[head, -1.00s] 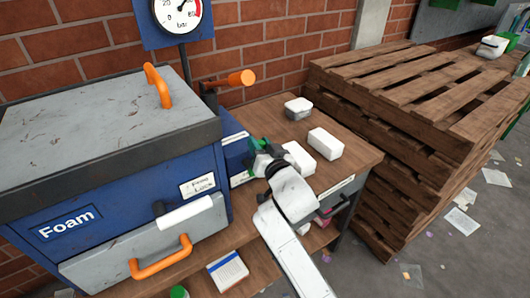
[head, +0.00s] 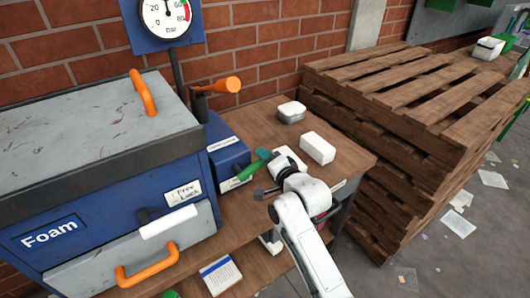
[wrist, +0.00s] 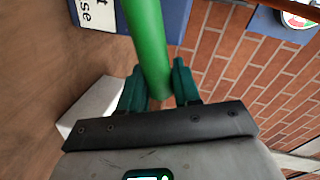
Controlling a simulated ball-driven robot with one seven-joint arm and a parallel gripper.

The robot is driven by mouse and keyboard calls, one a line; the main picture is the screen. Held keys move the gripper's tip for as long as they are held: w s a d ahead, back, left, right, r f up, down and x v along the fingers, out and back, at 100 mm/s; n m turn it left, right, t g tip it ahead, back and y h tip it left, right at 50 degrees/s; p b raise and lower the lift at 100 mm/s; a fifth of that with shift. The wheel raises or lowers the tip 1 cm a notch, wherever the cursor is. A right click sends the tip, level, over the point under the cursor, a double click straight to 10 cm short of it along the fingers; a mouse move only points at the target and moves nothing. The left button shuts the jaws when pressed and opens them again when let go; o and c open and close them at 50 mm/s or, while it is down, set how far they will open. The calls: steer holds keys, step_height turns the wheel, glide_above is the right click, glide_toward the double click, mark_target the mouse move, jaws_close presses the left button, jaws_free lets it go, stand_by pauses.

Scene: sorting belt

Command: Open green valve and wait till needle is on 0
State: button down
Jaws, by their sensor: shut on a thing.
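My gripper (head: 268,157) is at the lever's outer end. In the wrist view the green lever (wrist: 148,40) runs between the two dark green fingers of my gripper (wrist: 158,88), which are shut on it. The round pressure gauge (head: 166,14) is on a blue plate above the machine. Its top is cut off, and its dark needle points roughly upward. A corner of the gauge (wrist: 299,18) shows in the wrist view, without a readable needle.
The blue Foam machine (head: 110,205) fills the left. An orange-handled lever (head: 228,86) sits above the valve. White boxes (head: 317,147) stand on the wooden bench (head: 352,153). Stacked pallets (head: 400,130) block the right. A brick wall is behind.

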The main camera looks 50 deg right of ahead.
steer(key=shift+s+d+f+m+y+p, duration=0.15)
steer(key=shift+f+m+y+p, duration=0.35)
steer(key=shift+f+m, duration=0.95)
steer(key=c, duration=0.9)
jaws_free()
steer(key=v, duration=1)
steer(key=shift+s, duration=0.4)
